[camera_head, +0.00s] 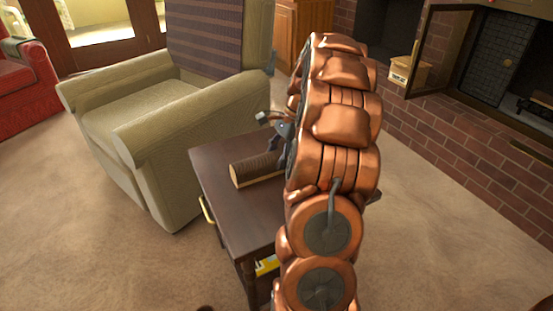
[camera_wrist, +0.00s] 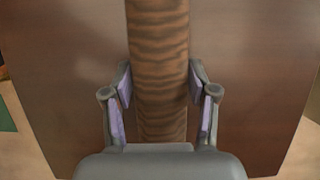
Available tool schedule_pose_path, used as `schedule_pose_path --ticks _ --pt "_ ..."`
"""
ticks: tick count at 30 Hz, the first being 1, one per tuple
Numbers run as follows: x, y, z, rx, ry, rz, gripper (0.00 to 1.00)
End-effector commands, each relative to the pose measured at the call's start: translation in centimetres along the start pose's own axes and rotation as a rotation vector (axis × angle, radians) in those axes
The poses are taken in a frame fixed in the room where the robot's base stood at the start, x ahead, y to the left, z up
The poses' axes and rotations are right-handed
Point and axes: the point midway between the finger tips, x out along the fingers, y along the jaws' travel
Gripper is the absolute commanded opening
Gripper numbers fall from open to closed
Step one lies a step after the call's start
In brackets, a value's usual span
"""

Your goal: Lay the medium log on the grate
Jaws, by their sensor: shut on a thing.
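The brown log (camera_head: 256,168) lies on the small dark wooden table (camera_head: 238,225), its right end hidden behind my arm. In the wrist view the log (camera_wrist: 158,50) runs up between the two fingers of my gripper (camera_wrist: 160,82). The gripper is shut on the log, one finger along each side. In the head view only part of my gripper (camera_head: 280,130) shows beside my copper-coloured arm. A dark grate (camera_head: 538,108) shows partly in the brick fireplace at the right edge. Whether the log touches the tabletop cannot be told.
A pale green armchair (camera_head: 165,130) stands close to the table's left. The brick hearth (camera_head: 450,155) runs along the right, with an open dark fireplace door (camera_head: 432,50) and a small box (camera_head: 402,74). Carpet (camera_head: 440,245) is clear at the lower right.

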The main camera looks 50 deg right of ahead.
Motion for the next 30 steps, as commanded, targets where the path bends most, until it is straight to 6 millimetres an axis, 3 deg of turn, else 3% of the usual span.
schedule_pose_path --ticks 8,9,15,27,30 --pt "0.0 0.0 0.0 -0.001 0.001 -0.001 0.0" --pt "0.1 -0.1 -0.1 -0.001 0.002 -0.002 0.61" --pt "0.1 0.0 -0.1 -0.001 0.001 -0.001 0.82" --pt "0.0 0.0 0.0 -0.001 0.001 -0.001 0.83" --pt "-1.2 0.0 0.1 0.0 0.001 -0.001 0.83"
